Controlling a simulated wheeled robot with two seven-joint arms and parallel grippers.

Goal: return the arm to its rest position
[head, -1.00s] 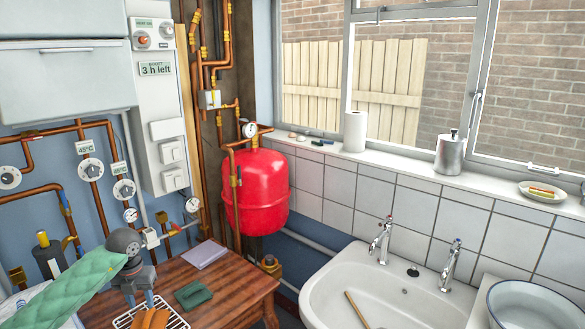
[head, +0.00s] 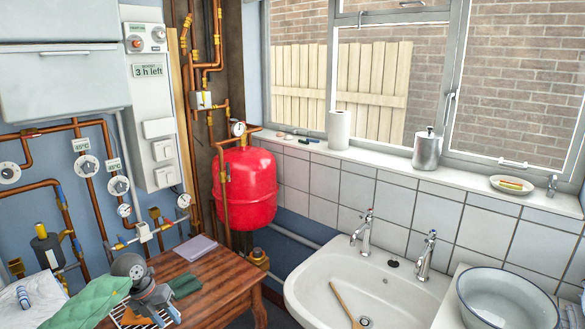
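My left arm, in a green padded sleeve (head: 88,301), comes in from the lower left. It ends in a grey round wrist joint, with my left gripper (head: 164,317) below it. The gripper points down and to the right over the wooden table (head: 222,280), with its two fingertips apart and nothing visible between them. It is in front of a wire rack with orange items (head: 132,317), which it partly hides. Its height above the rack is hard to tell. My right gripper is not in view.
A dark green folded cloth (head: 185,285) lies close beside the gripper, and a lilac pad (head: 196,248) lies behind it. A red tank (head: 245,188) and copper pipes stand behind the table. A white sink (head: 310,289) with a wooden spoon (head: 343,302) is to the right.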

